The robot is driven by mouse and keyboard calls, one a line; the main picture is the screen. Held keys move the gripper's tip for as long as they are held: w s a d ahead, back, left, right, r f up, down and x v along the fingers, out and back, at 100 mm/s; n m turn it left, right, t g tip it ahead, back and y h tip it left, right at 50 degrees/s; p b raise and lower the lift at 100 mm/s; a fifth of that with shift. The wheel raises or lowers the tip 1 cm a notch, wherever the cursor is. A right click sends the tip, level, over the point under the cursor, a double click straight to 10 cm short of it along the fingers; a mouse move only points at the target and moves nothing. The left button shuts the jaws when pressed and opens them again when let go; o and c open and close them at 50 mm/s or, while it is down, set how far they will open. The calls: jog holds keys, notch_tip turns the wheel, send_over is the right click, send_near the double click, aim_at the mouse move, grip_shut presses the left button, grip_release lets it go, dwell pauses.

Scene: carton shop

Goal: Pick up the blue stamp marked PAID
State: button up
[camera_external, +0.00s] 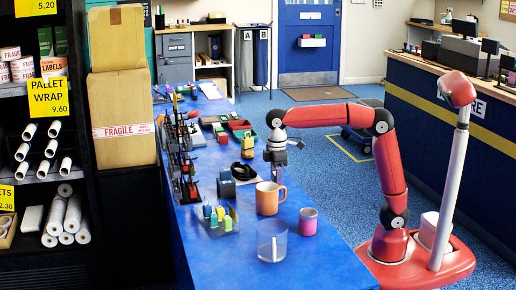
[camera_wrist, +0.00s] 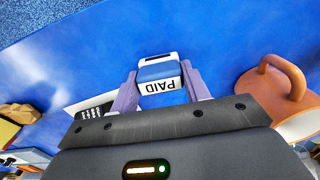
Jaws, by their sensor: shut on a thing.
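The blue stamp (camera_wrist: 159,72) with a white band marked PAID sits between the two fingers in the wrist view. The lettering appears upside down there. My gripper (camera_wrist: 161,84) is shut on the stamp, with a purple-grey finger against each side. In the external view my gripper (camera_external: 276,163) points down over the blue table (camera_external: 341,262), behind the brown mug (camera_external: 268,198). The stamp cannot be made out there, and I cannot tell whether its base touches the table.
The mug stands close to the right in the wrist view (camera_wrist: 270,92). Externally, a clear cup (camera_external: 271,242), a pink cup (camera_external: 308,222) and a tape dispenser (camera_external: 226,187) stand nearby.

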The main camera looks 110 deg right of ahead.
jog(key=shift+c, duration=0.7)
